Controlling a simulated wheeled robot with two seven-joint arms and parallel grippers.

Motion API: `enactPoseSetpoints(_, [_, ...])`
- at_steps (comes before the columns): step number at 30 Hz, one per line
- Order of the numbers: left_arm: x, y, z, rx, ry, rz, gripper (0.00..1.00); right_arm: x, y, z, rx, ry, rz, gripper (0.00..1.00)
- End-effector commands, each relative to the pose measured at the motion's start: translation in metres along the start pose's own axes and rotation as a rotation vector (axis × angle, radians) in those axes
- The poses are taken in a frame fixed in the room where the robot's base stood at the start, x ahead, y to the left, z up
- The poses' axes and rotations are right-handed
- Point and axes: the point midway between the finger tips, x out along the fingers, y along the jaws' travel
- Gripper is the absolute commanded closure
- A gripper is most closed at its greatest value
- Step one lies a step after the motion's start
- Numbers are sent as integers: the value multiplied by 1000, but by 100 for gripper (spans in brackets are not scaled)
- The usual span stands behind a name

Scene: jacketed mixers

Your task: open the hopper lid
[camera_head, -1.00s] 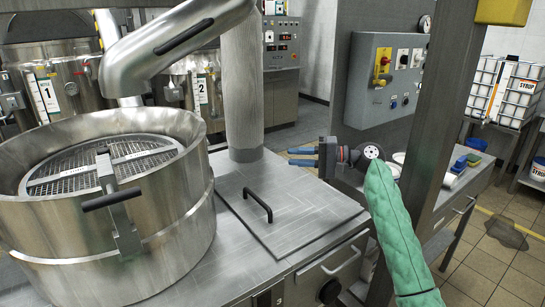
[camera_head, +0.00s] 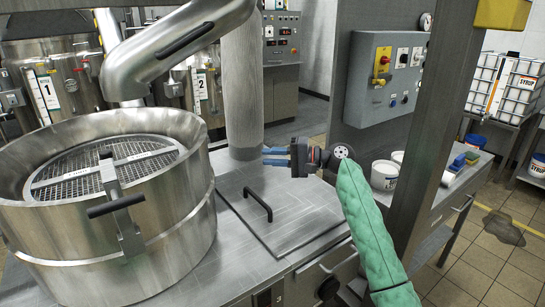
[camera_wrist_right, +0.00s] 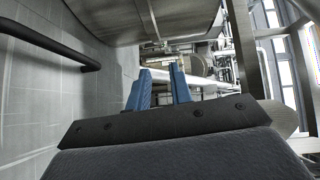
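The hopper lid (camera_head: 290,222) is a flat square steel plate lying closed and flush in the steel worktop. Its black bar handle (camera_head: 258,203) stands near the lid's left side and also shows at the upper left of the wrist view (camera_wrist_right: 50,45). My right gripper (camera_head: 267,156), on a green-sleeved arm, points left, above the lid's far part and beyond the handle, not touching it. Its two blue fingers stand apart with nothing between them in the wrist view (camera_wrist_right: 160,84). My left gripper is not in view.
A large round steel mixer bowl (camera_head: 150,235) with a mesh guard stands left of the lid. A vertical steel column (camera_head: 242,100) rises behind the lid. A grey post (camera_head: 436,130) stands close to the right of my arm. A control box (camera_head: 385,80) hangs behind.

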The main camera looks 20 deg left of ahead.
Motion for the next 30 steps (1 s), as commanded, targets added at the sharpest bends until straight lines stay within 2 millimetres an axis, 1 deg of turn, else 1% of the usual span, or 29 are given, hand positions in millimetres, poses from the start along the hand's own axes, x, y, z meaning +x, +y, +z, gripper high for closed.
enactPoseSetpoints(2, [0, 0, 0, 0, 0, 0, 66, 0, 0, 0, 0, 0, 0, 78])
enactPoseSetpoints(3, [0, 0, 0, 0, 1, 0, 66, 0, 0, 0, 0, 0, 0, 82])
enactPoseSetpoints(6, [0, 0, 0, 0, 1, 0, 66, 0, 0, 0, 0, 0, 0, 100])
enactPoseSetpoints(30, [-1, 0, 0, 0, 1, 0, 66, 0, 0, 0, 0, 0, 0, 100])
